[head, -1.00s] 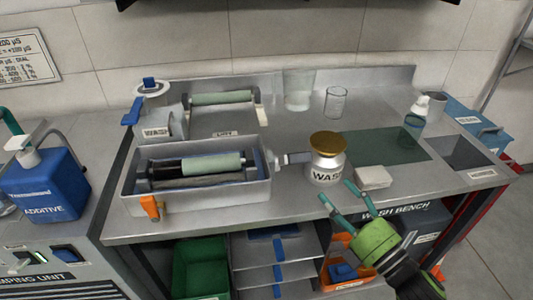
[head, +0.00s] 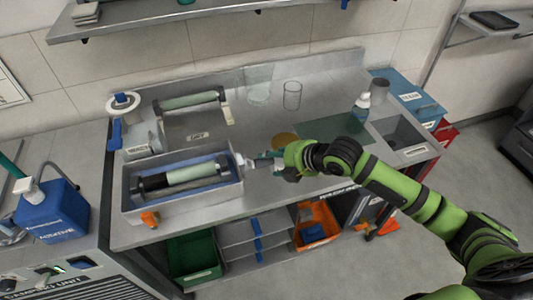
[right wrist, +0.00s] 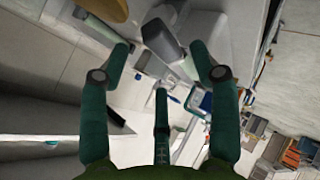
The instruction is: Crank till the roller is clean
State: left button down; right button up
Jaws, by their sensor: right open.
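The roller (head: 190,173) lies in the metal wash tray (head: 129,196); its left part is dark and the rest is pale green. A pale crank piece (head: 243,161) sticks out at the tray's right end. My right gripper (head: 262,160) is at this crank, its fingers open and pointing left. In the right wrist view, my right gripper (right wrist: 162,65) has its green fingers spread, with a grey handle (right wrist: 161,38) between them; I cannot tell whether they touch it. My left gripper is not in view.
The wash jar's gold lid (head: 284,139) shows just behind my right gripper; its body is hidden. A second pale roller (head: 190,99) sits behind the tray. A clear glass (head: 292,95) and a spray bottle (head: 361,106) stand farther back. A shelf (head: 190,18) hangs above.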

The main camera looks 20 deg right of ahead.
aim_at(266, 160)
jog(key=shift+p+x, duration=0.45)
jog(key=shift+x, duration=1.85)
jog(key=shift+w, duration=0.1)
grip_shut()
